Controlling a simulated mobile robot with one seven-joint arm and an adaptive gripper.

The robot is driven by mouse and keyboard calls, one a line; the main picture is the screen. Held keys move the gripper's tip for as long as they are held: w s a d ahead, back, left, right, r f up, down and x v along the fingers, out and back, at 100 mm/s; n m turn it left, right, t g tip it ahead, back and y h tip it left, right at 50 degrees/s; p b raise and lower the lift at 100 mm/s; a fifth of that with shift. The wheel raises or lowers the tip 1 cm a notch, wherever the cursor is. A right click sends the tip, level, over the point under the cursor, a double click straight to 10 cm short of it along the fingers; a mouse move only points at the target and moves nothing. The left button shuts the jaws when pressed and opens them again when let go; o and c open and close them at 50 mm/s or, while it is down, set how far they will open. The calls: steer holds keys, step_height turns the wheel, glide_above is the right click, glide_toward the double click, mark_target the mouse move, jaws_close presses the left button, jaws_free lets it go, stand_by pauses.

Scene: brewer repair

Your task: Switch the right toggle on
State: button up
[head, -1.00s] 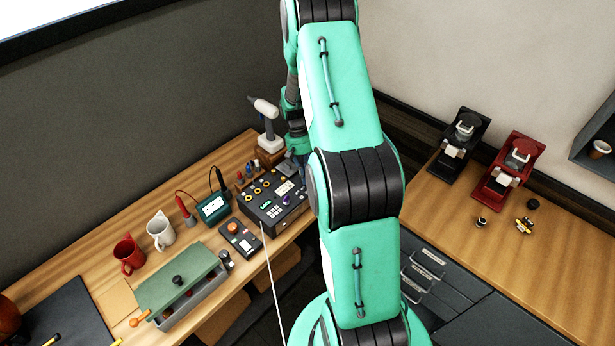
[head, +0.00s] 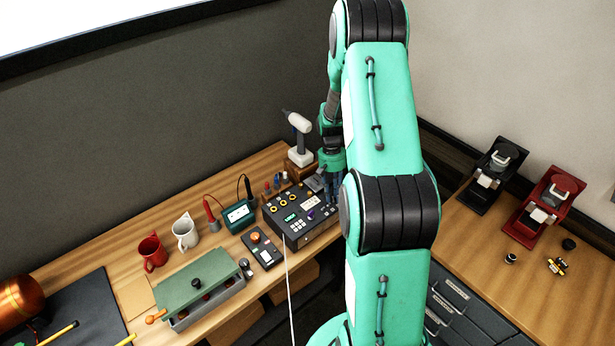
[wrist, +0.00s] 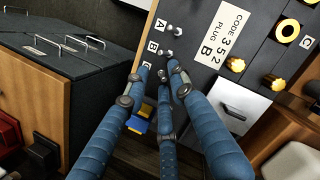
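The dark control console (head: 318,228) stands on the left bench, with yellow rings, a small display and a label. In the wrist view its top (wrist: 250,22) carries a label reading CODE 352 PLUG B and small metal toggle levers (wrist: 172,29) beside the letters A and B. Which of these is the right toggle I cannot tell. My gripper (head: 331,190) points down over the console's right part. In the wrist view my gripper (wrist: 160,70) has its blue fingers apart, tips just below the lever by B; contact is unclear. My arm partly hides the console in the head view.
A teal meter (head: 239,215) and a box with an orange button (head: 262,250) stand left of the console. A white drill (head: 299,135) stands behind it. A green-lidded box (head: 196,282) and mugs (head: 152,252) are further left. Brewers (head: 545,207) stand on the right bench.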

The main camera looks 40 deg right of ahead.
steer(key=shift+s+f+t+b, duration=0.15)
steer(key=shift+s+t+b, duration=0.25)
steer(key=shift+t+b, duration=0.7)
steer(key=b, duration=0.1)
steer(key=t+b, duration=0.1)
steer(key=shift+s+t+b, duration=0.25)
steer(key=shift+t+b, duration=0.05)
steer(key=shift+b, duration=0.05)
step_height(320, 180, up, 14)
steer(key=d, duration=0.2)
steer(key=a+r+n+b, duration=0.1)
steer(key=a+r, duration=0.5)
steer(key=a, duration=0.4)
steer(key=s+a+r+n+t+h+b, duration=0.1)
steer(key=a+r+b, duration=0.1)
steer(key=a+r, duration=0.3)
steer(key=shift+s+a+r+t+h, duration=0.2)
steer(key=shift+a+r+t+h, duration=0.15)
steer(key=shift+a, duration=2)
steer(key=shift+b, duration=0.3)
steer(key=s+a+r+n+t+b, duration=0.2)
steer(key=s+a+b, duration=0.4)
steer(key=s+a, duration=1)
steer(key=a+n+t, duration=0.1)
steer(key=a, duration=0.2)
steer(key=shift+a+r, duration=0.35)
steer(key=shift+r, duration=0.05)
